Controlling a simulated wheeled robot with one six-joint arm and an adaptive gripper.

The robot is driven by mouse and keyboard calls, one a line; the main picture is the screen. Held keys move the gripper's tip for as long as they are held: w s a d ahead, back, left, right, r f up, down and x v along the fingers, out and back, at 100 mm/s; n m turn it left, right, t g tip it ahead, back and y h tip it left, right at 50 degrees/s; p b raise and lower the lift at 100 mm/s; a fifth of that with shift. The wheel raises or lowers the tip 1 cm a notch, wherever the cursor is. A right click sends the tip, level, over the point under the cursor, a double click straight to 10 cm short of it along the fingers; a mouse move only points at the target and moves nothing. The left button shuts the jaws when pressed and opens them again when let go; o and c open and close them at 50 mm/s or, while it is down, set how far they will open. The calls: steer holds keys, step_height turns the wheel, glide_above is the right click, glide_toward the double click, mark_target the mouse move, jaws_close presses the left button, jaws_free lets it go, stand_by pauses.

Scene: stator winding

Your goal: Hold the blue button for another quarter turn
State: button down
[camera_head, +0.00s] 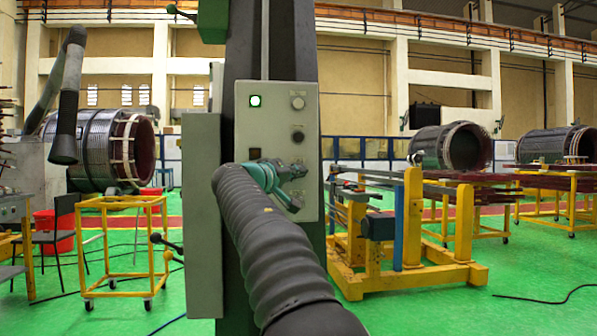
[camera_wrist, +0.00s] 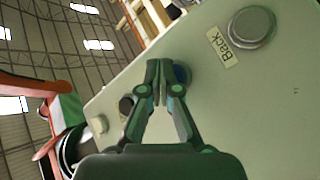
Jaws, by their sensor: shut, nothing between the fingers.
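The control panel (camera_head: 277,127) is a pale grey box on a dark column in the head view. My gripper (camera_head: 297,171) is at its lower part and covers what lies behind it. In the wrist view my gripper (camera_wrist: 160,84) is shut with its fingertips together and nothing between them. The blue button (camera_wrist: 183,73) shows as a dark bluish round edge just behind the fingertips, mostly hidden by them. The fingertips look to be at the button; I cannot tell whether it is pressed in.
A round grey button (camera_wrist: 252,27) with a "Back" label (camera_wrist: 230,38) is up and right of the fingertips. A yellow stand (camera_head: 411,220) is right of the column.

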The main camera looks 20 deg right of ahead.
steer(key=shift+w+d, duration=0.1)
steer(key=shift+w, duration=0.25)
stand_by(0.7)
steer(key=shift+s, duration=0.15)
stand_by(4.4)
steer(key=shift+s+a+b, duration=0.25)
steer(key=shift+s+b, duration=0.25)
steer(key=shift+s, duration=0.1)
steer(key=s+b, duration=0.2)
steer(key=s+a+b, duration=0.1)
steer(key=s, duration=0.1)
steer(key=shift+s+a+b, duration=0.15)
steer(key=shift+s+b, duration=0.2)
steer(key=shift+s, duration=0.05)
stand_by(0.9)
